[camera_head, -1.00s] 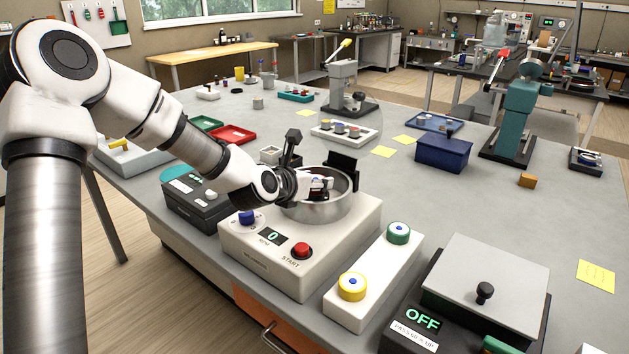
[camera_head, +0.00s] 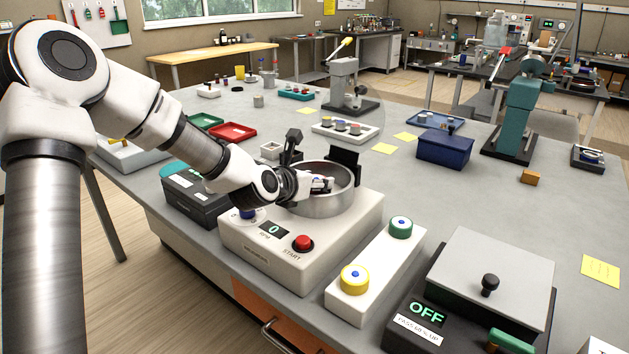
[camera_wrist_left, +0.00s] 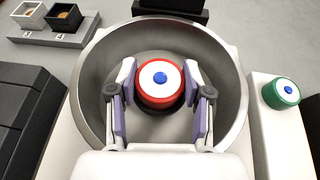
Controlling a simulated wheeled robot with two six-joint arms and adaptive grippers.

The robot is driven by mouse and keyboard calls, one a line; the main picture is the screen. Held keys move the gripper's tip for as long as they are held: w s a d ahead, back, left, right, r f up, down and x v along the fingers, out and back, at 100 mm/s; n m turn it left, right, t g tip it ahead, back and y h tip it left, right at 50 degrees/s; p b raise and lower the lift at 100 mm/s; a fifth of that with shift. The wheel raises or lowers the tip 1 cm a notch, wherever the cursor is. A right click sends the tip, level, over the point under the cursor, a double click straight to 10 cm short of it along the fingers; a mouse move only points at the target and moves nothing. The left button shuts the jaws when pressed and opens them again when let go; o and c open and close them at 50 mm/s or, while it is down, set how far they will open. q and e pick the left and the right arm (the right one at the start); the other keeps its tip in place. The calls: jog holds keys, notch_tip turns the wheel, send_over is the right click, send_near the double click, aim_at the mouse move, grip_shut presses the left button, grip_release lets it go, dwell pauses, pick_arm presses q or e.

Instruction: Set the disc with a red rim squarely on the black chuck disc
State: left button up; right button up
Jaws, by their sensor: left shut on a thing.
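The disc with a red rim (camera_wrist_left: 160,90) has a white top and a blue centre dot. It is inside the steel bowl (camera_wrist_left: 88,95) of the white spinner machine. My left gripper (camera_wrist_left: 160,92) is shut on it, one finger on each side. In the head view, my left gripper (camera_head: 322,185) reaches into the bowl (camera_head: 320,207) and mostly hides the disc. The black chuck disc is not clearly visible; the held disc and gripper cover the bowl's middle. I cannot tell whether the held disc touches it. My right gripper is out of view.
The spinner's front has a red START button (camera_head: 303,243) and a display (camera_head: 273,230) reading 0. To its right, a white holder (camera_head: 375,268) bears a yellow-rimmed and a green-rimmed disc. A black upright part (camera_head: 343,160) stands behind the bowl.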

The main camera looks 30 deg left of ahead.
pick_arm(q)
jog(key=shift+f, duration=0.1)
jog(key=o, duration=1.4)
jog(key=shift+s, duration=0.1)
jog(key=shift+c, duration=0.2)
